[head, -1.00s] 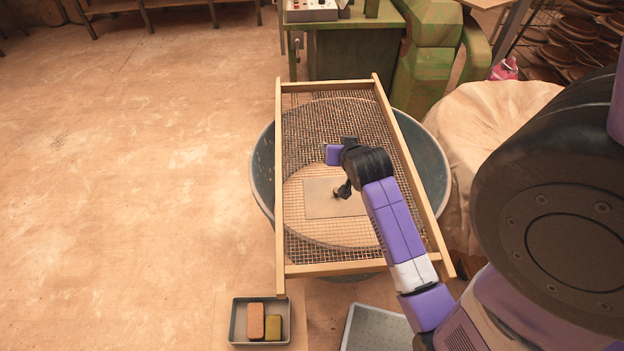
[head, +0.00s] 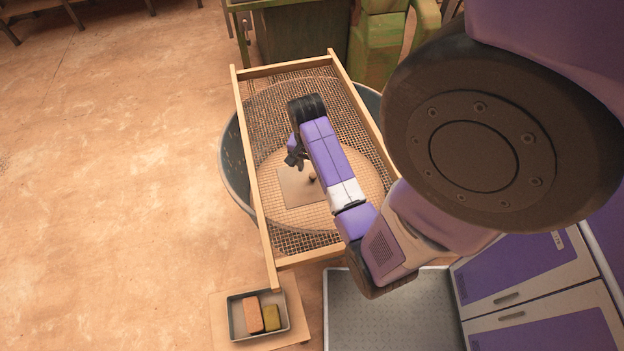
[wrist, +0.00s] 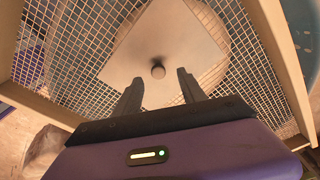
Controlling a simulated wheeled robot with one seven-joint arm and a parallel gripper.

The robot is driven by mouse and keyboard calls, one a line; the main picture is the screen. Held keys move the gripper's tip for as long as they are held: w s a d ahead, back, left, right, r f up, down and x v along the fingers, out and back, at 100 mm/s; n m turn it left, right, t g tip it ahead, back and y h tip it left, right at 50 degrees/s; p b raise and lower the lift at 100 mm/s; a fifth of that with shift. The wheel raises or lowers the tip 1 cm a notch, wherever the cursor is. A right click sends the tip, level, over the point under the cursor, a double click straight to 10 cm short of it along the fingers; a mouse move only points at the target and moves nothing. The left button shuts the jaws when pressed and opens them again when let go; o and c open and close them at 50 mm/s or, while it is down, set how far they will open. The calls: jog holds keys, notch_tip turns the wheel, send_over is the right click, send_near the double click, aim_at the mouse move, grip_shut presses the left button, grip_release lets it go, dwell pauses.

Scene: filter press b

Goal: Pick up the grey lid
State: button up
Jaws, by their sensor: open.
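The grey lid is a flat square plate (head: 294,190) with a small round knob (head: 311,178). It lies on a wire mesh screen (head: 262,120). In the wrist view the lid (wrist: 172,35) fills the upper middle, with its knob (wrist: 158,71) just beyond the gap between my fingertips. My gripper (head: 295,158) is above the screen near the lid's far edge in the head view. In the wrist view my gripper (wrist: 160,82) is open, with empty space between its two dark fingers. My arm hides part of the screen to the right of the lid.
The wooden-framed screen (head: 255,185) rests across a large round tub (head: 232,165). A small tray (head: 237,318) with an orange block (head: 253,313) and an olive block (head: 271,318) is at lower left. A green machine (head: 375,45) stands behind. The floor on the left is clear.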

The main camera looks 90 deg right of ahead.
aim_at(313, 175)
jog(key=f, duration=0.4)
jog(key=shift+s+d+f, duration=0.1)
jog(key=shift+s+d, duration=0.05)
jog(key=shift+s, duration=0.05)
jog(key=shift+c, duration=0.2)
grip_shut()
